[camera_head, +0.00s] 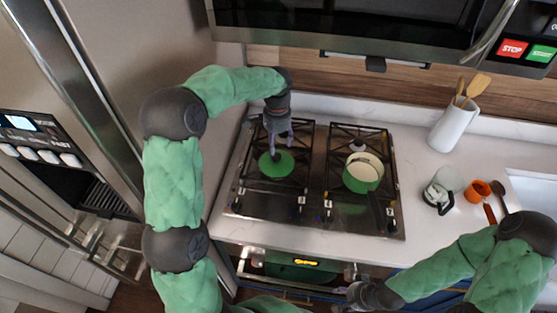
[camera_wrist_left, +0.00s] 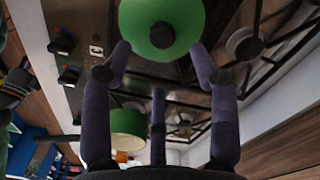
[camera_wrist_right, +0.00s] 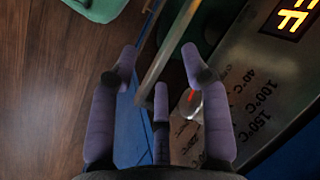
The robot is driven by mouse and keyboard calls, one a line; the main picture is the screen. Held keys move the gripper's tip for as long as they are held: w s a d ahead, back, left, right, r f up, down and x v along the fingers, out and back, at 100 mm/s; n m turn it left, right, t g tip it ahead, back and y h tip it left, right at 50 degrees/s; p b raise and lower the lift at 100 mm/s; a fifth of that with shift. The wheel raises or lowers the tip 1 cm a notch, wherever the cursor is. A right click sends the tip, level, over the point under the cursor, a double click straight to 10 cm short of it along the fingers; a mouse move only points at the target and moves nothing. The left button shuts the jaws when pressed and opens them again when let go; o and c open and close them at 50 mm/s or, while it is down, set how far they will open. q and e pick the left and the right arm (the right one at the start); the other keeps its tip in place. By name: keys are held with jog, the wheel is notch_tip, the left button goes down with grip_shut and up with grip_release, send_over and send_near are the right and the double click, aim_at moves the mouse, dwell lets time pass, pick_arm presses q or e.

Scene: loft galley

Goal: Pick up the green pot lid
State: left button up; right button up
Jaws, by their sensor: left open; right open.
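The green pot lid (camera_head: 276,165) lies on the left burner grate of the stove, its dark knob upward. It also shows at the top of the left wrist view (camera_wrist_left: 182,14), with its round knob (camera_wrist_left: 162,35) just past my fingertips. My left gripper (camera_head: 279,138) is open and points down above the lid. Its spread fingers (camera_wrist_left: 161,60) hold nothing; I cannot tell whether any touches the lid. My right gripper (camera_head: 342,296) is open and empty in front of the oven, low at the front. The right wrist view shows its fingers (camera_wrist_right: 163,70) near a metal bar.
A green pot (camera_head: 358,181) with a cream inside stands on the right burners, its handle toward the front. A glass jug (camera_head: 442,186), an orange cup (camera_head: 477,192) and a white utensil holder (camera_head: 454,126) stand on the right counter. A microwave (camera_head: 350,25) hangs above the stove.

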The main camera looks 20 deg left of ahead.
aim_at(277, 156)
pick_arm(q)
jog(key=shift+a+f+b, duration=0.15)
jog(key=shift+f+b, duration=0.4)
jog(key=shift+f, duration=3.45)
jog(key=shift+c, duration=0.3)
jog(key=c, duration=1)
